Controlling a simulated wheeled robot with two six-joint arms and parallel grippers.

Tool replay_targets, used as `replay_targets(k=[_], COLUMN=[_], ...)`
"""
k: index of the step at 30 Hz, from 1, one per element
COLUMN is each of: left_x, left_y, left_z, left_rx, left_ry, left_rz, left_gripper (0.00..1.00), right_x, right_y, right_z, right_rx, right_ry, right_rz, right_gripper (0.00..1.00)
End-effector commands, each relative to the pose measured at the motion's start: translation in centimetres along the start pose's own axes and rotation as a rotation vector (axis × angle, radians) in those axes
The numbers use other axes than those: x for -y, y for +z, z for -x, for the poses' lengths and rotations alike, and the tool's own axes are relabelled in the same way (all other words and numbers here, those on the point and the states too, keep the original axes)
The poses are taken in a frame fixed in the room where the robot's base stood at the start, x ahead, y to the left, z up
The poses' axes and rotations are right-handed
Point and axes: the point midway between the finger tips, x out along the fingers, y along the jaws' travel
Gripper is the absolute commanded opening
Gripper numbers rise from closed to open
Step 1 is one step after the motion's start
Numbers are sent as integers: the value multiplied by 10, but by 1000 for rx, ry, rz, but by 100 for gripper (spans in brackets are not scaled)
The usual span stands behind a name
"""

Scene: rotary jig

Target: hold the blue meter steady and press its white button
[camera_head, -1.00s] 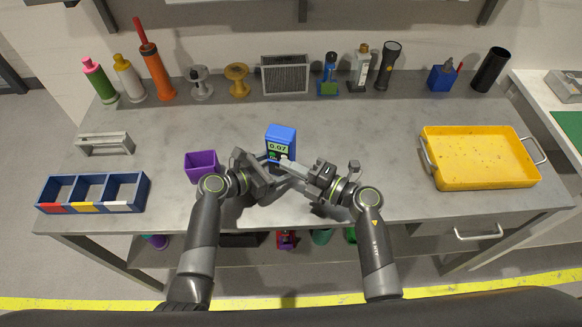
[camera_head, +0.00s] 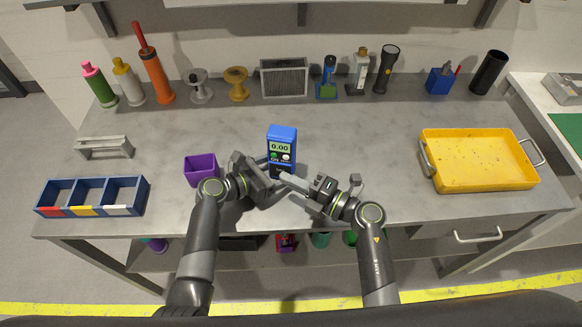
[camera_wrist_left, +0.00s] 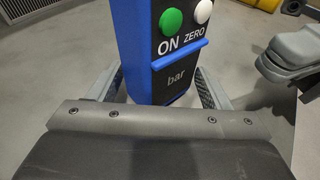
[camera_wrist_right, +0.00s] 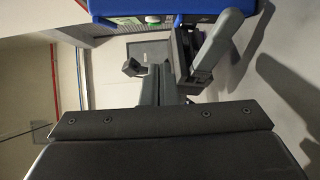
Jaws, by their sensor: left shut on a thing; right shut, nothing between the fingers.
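The blue meter (camera_head: 282,141) stands upright on the bench, its display reading 0.00. Its white button (camera_head: 286,157), marked ZERO, sits right of the green ON button (camera_head: 274,156). Both also show at the top of the left wrist view, white (camera_wrist_left: 203,11) and green (camera_wrist_left: 171,21). My left gripper (camera_head: 270,178) is shut on the meter's lower body, one finger on each side. My right gripper (camera_head: 284,177) is shut and empty, its tips just below and in front of the buttons, apart from the white button. In the right wrist view the meter (camera_wrist_right: 185,8) is at the top edge.
A purple bin (camera_head: 201,169) stands left of my left gripper. A blue divided tray (camera_head: 146,196) is at the front left, a yellow tray (camera_head: 477,183) at the right. The bench behind the meter is clear.

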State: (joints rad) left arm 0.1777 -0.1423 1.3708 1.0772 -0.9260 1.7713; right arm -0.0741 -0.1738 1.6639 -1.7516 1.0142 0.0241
Motion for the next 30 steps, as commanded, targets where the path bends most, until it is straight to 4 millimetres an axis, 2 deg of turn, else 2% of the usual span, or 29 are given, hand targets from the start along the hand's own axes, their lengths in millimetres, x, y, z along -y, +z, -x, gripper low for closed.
replay_targets(k=[1,6,12,18,28,29,30], left_x=[0,0,0,0,-1,-1,-1], left_y=[-2,-2,-2,-2,-2,-2,-1], left_z=[0,0,0,0,1,1,1], left_rx=[-3,-3,-3,-3,-3,-3,-3], left_ry=[0,0,1,1,2,2,2], left_rz=[1,0,0,0,-1,-1,-1], left_gripper=[59,59,59,59,59,76,81], right_x=[2,2,1,0,0,0,0], right_y=[2,2,2,2,2,2,2], right_z=[17,55,82,89,89,89,89], right_rx=[0,0,-1,-1,-1,-1,-1], right_ry=[-10,-9,-6,-4,-4,-4,-4], right_rz=[6,5,4,3,3,3,3], right_gripper=[0,0,0,0,0,0,0])
